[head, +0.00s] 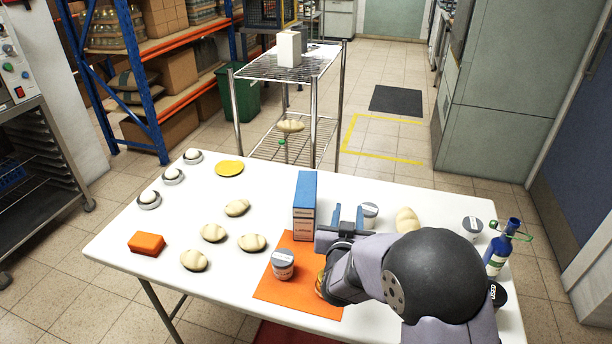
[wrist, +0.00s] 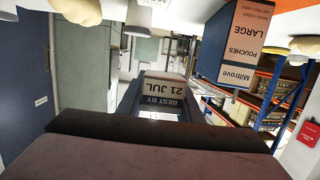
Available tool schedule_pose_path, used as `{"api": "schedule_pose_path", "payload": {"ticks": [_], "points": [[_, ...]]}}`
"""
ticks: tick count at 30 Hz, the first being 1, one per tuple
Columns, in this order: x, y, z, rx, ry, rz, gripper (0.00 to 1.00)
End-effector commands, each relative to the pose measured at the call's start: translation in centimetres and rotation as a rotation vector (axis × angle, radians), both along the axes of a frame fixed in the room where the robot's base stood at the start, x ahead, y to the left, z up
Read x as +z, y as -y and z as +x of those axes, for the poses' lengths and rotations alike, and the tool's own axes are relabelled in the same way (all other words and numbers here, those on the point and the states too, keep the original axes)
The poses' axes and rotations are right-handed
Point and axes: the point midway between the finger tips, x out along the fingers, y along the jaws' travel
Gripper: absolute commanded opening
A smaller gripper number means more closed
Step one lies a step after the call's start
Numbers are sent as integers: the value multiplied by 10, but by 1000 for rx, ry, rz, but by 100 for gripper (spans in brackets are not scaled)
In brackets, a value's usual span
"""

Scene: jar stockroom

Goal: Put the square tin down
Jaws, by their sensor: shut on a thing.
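My gripper (head: 347,222) is over the table, just right of a tall blue box. It is shut on a small square-sided thing, which I take for the square tin (wrist: 163,88). In the wrist view its pale label reads "BEST BY 21 JUL", and it sits between the fingers. In the head view my arm and gripper hide most of the tin. I cannot tell whether its base touches the table. An orange mat (head: 275,290) lies below and left of the gripper, partly under my arm.
The blue box (head: 305,205) stands close left of my gripper; its label shows in the wrist view (wrist: 245,40). A grey-lidded jar (head: 283,264) stands on the mat. Another jar (head: 370,214) is close right. Dough pieces (head: 213,233) lie left. A blue bottle (head: 496,252) stands right.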

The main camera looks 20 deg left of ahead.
Motion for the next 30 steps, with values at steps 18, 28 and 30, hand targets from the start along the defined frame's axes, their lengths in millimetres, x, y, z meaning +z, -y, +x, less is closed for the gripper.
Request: {"api": "schedule_pose_path", "payload": {"ticks": [18, 28, 30], "points": [[126, -133, 96, 213, 5, 3, 10], [117, -150, 91, 285, 0, -1, 10], [116, -150, 90, 288, 1, -1, 10]]}}
